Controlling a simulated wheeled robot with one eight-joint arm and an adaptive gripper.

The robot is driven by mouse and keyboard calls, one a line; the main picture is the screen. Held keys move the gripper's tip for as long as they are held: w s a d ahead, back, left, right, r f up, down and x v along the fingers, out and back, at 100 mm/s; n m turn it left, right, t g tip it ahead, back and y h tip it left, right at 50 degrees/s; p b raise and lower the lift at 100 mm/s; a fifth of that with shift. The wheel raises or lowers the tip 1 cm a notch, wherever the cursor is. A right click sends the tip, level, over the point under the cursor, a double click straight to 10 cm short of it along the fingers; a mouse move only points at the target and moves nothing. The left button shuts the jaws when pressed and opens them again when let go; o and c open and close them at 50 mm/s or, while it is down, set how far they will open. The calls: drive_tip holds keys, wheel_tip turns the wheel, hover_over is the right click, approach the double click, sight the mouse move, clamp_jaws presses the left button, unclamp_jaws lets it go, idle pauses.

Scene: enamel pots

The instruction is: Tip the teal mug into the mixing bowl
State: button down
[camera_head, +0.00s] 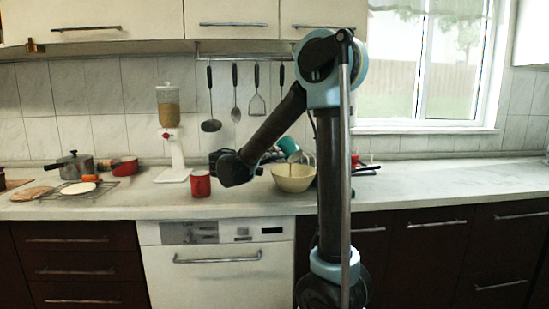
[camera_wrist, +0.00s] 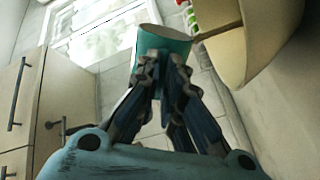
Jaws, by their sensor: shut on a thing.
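The teal mug (camera_head: 288,146) is held above the cream mixing bowl (camera_head: 293,178) on the counter, tilted toward the right. In the wrist view my gripper (camera_wrist: 164,62) is shut on the teal mug (camera_wrist: 172,46), with its mouth facing the upper part of the picture. The mixing bowl (camera_wrist: 275,35) fills the upper right there. A thin brown streak (camera_wrist: 218,31) runs from the mug's rim to the bowl; it looks like pouring contents. The inside of the bowl is mostly hidden.
A red mug (camera_head: 200,184) stands left of the bowl near the counter's front edge. A white dispenser (camera_head: 171,145) stands behind it. A grey pot (camera_head: 75,166) and a red pan (camera_head: 126,166) are at far left. The counter right of my arm is mostly clear.

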drive_tip(key=n, duration=0.2)
drive_tip(key=r+n, duration=0.1)
drive_tip(key=n, duration=0.2)
drive_tip(key=shift+r, duration=0.15)
idle(0.5)
drive_tip(key=n, duration=0.1)
drive_tip(key=r+n, duration=0.1)
drive_tip(key=n, duration=0.1)
drive_tip(key=shift+r+n, duration=0.3)
wheel_tip(320, 180, up, 7)
drive_tip(key=n, duration=1.6)
drive_tip(key=shift+r, duration=0.2)
